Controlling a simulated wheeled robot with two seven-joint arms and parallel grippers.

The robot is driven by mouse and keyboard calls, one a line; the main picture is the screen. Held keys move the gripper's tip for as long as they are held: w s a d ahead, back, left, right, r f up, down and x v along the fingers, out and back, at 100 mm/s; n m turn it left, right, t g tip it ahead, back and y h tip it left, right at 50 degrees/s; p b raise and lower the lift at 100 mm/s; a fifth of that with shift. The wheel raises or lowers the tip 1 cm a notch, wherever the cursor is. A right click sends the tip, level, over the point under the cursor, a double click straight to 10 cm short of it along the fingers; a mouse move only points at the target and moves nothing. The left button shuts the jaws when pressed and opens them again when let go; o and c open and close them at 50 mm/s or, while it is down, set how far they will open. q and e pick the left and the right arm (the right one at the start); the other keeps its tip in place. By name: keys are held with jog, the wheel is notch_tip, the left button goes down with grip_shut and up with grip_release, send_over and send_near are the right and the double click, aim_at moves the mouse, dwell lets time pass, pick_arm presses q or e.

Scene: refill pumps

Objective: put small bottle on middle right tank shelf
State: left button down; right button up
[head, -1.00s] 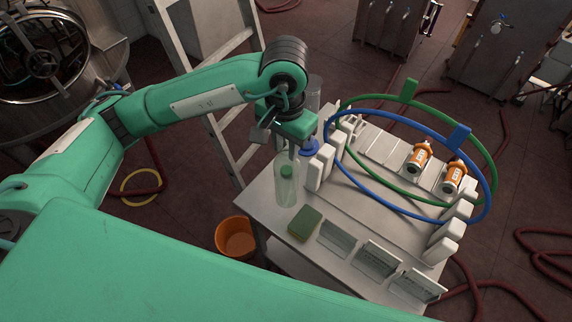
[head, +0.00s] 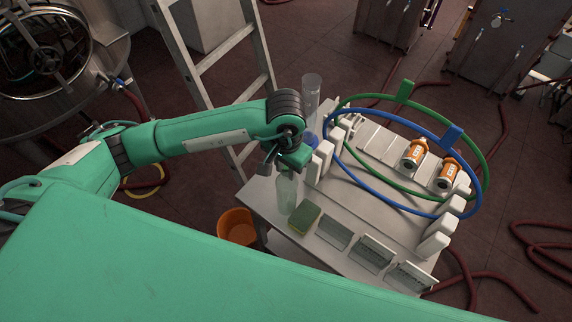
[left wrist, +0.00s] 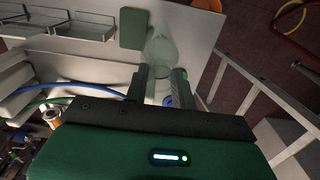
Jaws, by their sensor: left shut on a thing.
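A small clear greenish bottle (head: 285,196) stands upright at the left edge of the white table. My left gripper (head: 288,172) is at its top, shut on it, and hides the green cap. In the left wrist view the bottle (left wrist: 160,48) shows between the two fingers of the left gripper (left wrist: 161,75). Two steel tanks stand at the back, one left (head: 392,22) and one right (head: 490,50). I cannot make out which part is the middle right tank shelf. My right gripper is not in view.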

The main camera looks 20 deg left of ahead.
pick_arm(q)
jog(key=shift+f+b, duration=0.15)
jog(key=shift+b, duration=0.15)
jog(key=c, duration=1.1)
grip_release()
jog(key=shift+c, duration=0.2)
